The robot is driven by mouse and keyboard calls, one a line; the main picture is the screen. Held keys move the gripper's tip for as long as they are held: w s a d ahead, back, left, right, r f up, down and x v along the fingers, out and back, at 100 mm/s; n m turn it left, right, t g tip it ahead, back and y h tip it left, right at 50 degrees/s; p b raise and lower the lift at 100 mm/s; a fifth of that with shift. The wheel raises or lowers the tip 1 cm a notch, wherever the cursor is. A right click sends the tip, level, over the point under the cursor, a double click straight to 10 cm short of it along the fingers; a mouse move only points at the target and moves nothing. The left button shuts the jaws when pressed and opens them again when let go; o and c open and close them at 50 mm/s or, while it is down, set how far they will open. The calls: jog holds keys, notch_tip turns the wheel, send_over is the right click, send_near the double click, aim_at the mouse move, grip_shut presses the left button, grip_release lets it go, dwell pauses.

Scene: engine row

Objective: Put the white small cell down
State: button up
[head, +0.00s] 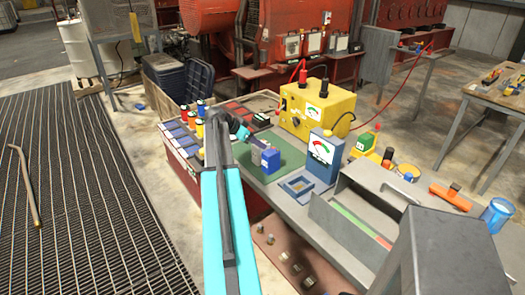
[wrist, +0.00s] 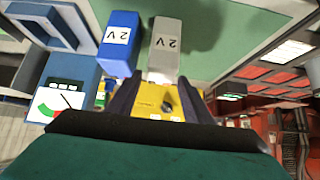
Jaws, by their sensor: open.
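The white small cell (wrist: 165,48), a pale grey-white block marked 2 V, shows at the top middle of the wrist view, over the green mat (wrist: 225,30). In the head view it (head: 257,156) is small and partly hidden by the blue cell. My gripper (wrist: 159,84) is open, its dark fingers at the near end of the white cell, one to each side. Whether they touch it is unclear. The blue cell (wrist: 118,42), also marked 2 V, stands close beside the white one. In the head view my gripper (head: 254,141) is just above the mat (head: 288,158).
A blue tray (head: 299,186) and a blue meter (head: 322,152) stand right of the mat. The yellow tester (head: 318,108) is behind it. Red, yellow and blue cells (head: 197,115) stand at the left. A grey open box (head: 350,215) fills the bench's right side.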

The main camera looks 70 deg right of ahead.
jog(key=shift+p+x, duration=0.7)
jog(key=shift+x, duration=1.25)
jog(key=shift+c, duration=0.3)
grip_shut()
